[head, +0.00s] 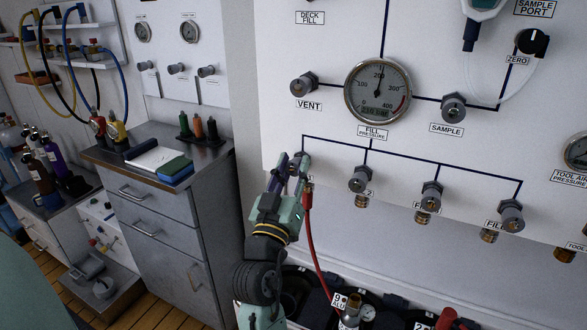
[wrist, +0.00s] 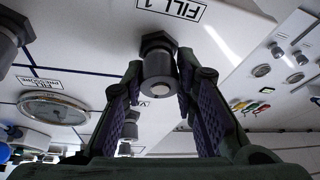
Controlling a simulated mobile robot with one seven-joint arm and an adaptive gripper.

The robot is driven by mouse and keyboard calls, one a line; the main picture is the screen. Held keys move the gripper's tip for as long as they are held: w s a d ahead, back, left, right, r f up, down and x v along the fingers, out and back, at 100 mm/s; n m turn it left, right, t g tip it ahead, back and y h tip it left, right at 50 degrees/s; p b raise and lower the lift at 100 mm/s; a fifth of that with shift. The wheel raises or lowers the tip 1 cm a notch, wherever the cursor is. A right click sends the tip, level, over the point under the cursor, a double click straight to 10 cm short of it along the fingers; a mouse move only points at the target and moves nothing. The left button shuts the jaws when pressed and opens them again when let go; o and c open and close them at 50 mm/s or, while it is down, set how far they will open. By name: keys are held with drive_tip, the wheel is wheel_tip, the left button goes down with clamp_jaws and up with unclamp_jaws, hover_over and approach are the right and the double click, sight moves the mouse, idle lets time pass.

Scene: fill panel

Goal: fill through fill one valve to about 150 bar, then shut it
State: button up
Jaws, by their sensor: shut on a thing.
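My gripper (head: 296,164) is at the leftmost fill valve on the white panel and covers most of it in the head view. In the wrist view, my gripper (wrist: 157,84) is shut on the grey knob of the fill one valve (wrist: 158,65), one finger on each side. Its FILL 1 label (wrist: 172,8) shows upside down. The round fill pressure gauge (head: 377,91) is above and right of my gripper, marked from 0 to 400. I cannot read its needle surely. A red hose (head: 310,228) hangs from below the fill one valve.
More fill valves (head: 431,191) stand in a row to the right. The vent valve (head: 304,84) and sample valve (head: 453,105) are above. Cylinders (head: 350,312) stand below the panel. A steel cabinet (head: 190,215) is at left.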

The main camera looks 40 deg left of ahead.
clamp_jaws()
drive_tip(key=shift+n+p, duration=0.3)
drive_tip(key=shift+n, duration=0.1)
drive_tip(key=n+g+y, duration=0.1)
drive_tip(key=n, duration=0.1)
drive_tip(key=shift+n+p, duration=0.3)
drive_tip(key=shift+p, duration=0.05)
drive_tip(key=shift+n+g+y, duration=0.3)
drive_tip(key=shift+n+g, duration=0.2)
drive_tip(key=shift+n, duration=0.7)
drive_tip(key=shift+n+g+y, duration=0.3)
drive_tip(key=shift+n+g, duration=0.2)
drive_tip(key=shift+n, duration=0.7)
drive_tip(key=o, duration=0.8)
unclamp_jaws()
drive_tip(key=shift+c, duration=0.2)
